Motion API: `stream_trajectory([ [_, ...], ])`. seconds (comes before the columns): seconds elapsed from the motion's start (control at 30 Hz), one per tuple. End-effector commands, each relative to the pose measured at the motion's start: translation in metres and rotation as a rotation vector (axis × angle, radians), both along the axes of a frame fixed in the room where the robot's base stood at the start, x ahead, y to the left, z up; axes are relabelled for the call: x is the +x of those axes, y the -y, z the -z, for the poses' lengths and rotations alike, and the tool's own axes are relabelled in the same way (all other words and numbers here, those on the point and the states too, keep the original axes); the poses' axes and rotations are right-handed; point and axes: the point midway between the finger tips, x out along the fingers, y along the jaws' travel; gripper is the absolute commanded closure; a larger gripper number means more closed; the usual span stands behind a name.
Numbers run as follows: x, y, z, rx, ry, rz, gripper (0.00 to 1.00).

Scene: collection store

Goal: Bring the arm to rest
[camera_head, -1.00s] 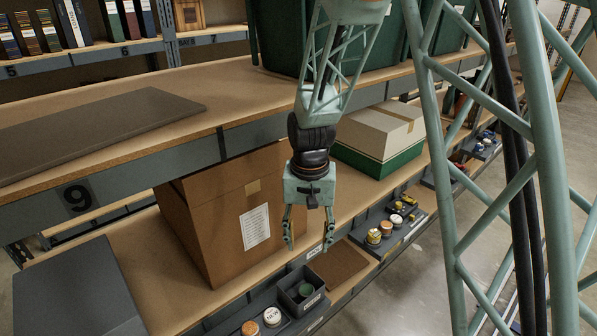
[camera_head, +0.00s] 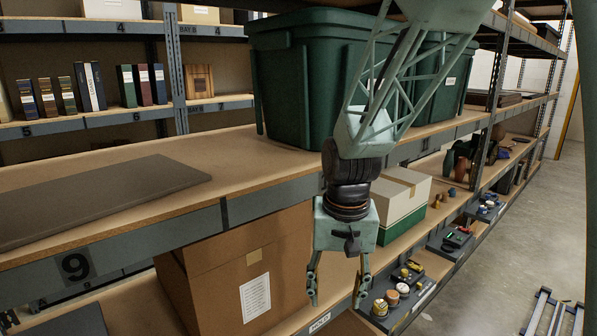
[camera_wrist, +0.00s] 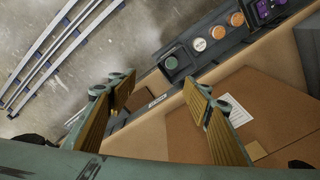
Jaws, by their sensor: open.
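My gripper (camera_head: 337,288) hangs pointing down in front of the shelf rack, in the middle of the head view. Its two fingers are apart, with nothing held between them. The wrist view shows the same open fingers (camera_wrist: 160,107) from above, with the shelf edge and a cardboard box (camera_wrist: 185,120) below them. My arm comes down from the upper right, in front of the green bins.
A large cardboard box (camera_head: 245,265) stands close behind my gripper, on the lower shelf. A green bin (camera_head: 300,90) stands on the upper shelf. A white-and-green box (camera_head: 405,200) and a tray of jars (camera_head: 400,295) are to the right. The aisle floor (camera_head: 500,270) is open at right.

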Motion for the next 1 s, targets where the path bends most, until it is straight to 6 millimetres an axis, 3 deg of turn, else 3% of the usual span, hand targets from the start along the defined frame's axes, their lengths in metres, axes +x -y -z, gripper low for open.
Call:
stream_trajectory([
  [0.4,-0.039,0.03,-0.058,0.004,0.05,-0.011,0.54],
  [1.0,-0.108,0.067,-0.12,0.003,0.114,-0.029,0.54],
])
